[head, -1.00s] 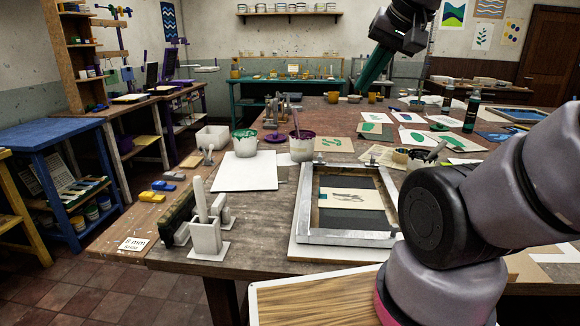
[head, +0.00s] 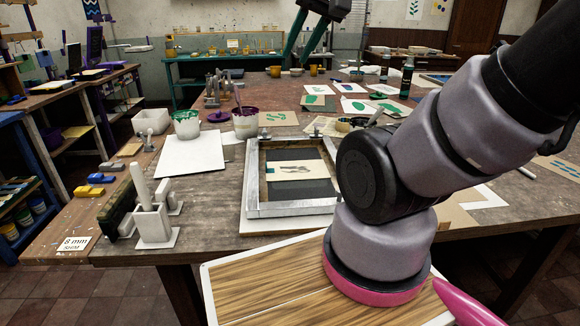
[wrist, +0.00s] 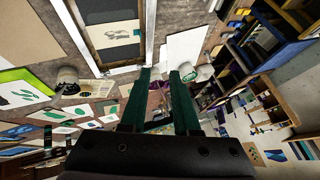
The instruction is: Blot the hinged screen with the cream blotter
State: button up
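The hinged screen (head: 298,210) is a grey frame lying on the table in the middle of the head view. Inside it show a dark area and a cream sheet (head: 315,172) with a grey print and a teal tab. The frame also shows at the top of the wrist view (wrist: 146,45). A cream-white upright handle (head: 139,183) stands in a pale holder at the table's front left; I cannot tell whether it is the blotter. My gripper (head: 298,56) has green fingers, spread apart and empty in the wrist view (wrist: 167,72), high above the table.
A white sheet (head: 188,155) lies left of the screen, with paint pots (head: 245,124) behind it. A long dark-green tool (head: 119,213) stands beside the pale holder. A wood-grained board (head: 275,280) is at the front. Printed papers (head: 362,107) cover the table's far right.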

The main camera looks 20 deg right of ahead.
jog(key=w+f+g, duration=0.2)
jog(key=w+f, duration=0.3)
jog(key=w, duration=0.5)
jog(key=w+f+g, duration=0.2)
jog(key=w+f, duration=0.4)
jog(key=w, duration=0.4)
jog(key=w+f+g, duration=0.1)
jog(key=w+f, duration=0.2)
jog(key=f, duration=0.3)
jog(key=w+f+g+h, duration=0.1)
jog(key=w+f, duration=0.2)
jog(key=f, duration=0.4)
jog(key=w+d+f+n+g+h, duration=0.1)
jog(key=w+f, duration=0.2)
jog(key=f, duration=0.4)
jog(key=shift+f, duration=0.15)
notch_tip(320, 180, down, 9)
jog(key=shift+r, duration=0.3)
grip_shut()
